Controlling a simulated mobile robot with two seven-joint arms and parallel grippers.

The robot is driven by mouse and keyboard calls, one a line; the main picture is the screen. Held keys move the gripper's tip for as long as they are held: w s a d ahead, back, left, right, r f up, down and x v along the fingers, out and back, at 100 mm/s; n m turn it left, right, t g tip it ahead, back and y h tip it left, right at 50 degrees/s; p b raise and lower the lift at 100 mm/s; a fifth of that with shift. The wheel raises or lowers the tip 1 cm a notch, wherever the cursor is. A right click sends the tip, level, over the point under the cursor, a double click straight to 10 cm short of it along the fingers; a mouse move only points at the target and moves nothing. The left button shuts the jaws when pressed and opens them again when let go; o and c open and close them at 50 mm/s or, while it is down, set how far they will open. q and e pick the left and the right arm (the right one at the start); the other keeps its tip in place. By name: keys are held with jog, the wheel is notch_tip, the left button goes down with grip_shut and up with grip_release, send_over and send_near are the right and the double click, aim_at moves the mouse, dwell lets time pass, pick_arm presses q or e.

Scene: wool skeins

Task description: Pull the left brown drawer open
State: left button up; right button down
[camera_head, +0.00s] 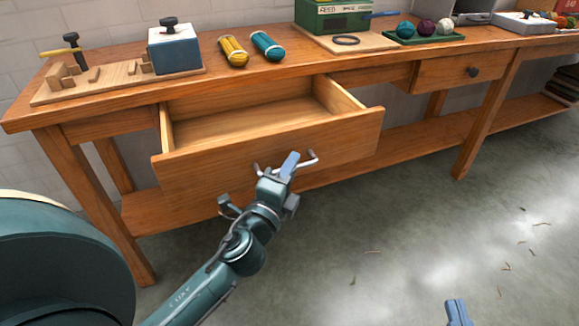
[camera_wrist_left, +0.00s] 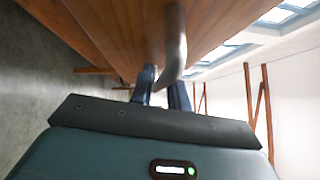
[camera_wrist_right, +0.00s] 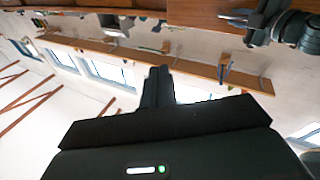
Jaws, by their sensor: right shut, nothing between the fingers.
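The left brown drawer (camera_head: 275,150) in the workbench is pulled well out, and its empty wooden inside shows in the head view. Its curved metal handle (camera_head: 311,160) is on the front panel; the handle also shows in the left wrist view (camera_wrist_left: 175,40). My left gripper (camera_head: 288,166) is at the handle, with its fingers (camera_wrist_left: 164,88) closed on the bar, one on each side. Part of the handle is hidden by the fingers. My right gripper (camera_head: 457,312) is at the bottom edge of the head view, away from the bench; its fingers (camera_wrist_right: 158,85) are together and empty.
The bench top (camera_head: 310,72) carries a blue box (camera_head: 174,52), yellow (camera_head: 233,51) and teal (camera_head: 267,46) skeins, and a green tin (camera_head: 335,15). A second drawer (camera_head: 445,72) with a dark knob is shut at the right.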

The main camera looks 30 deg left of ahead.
pick_arm(q)
jog(key=shift+o, duration=1.4)
pick_arm(e)
jog(key=shift+f, duration=0.1)
pick_arm(q)
jog(key=shift+s, duration=0.25)
jog(key=s+f+b, duration=0.1)
jog(key=s+b, duration=0.3)
jog(key=s, duration=0.8)
jog(key=shift+s+d+f, duration=0.3)
jog(key=shift+d, duration=0.15)
pick_arm(e)
jog(key=shift+w+a+m+t+y, duration=0.15)
jog(key=shift+a+m+t+y, duration=0.15)
jog(key=shift+a+m, duration=0.1)
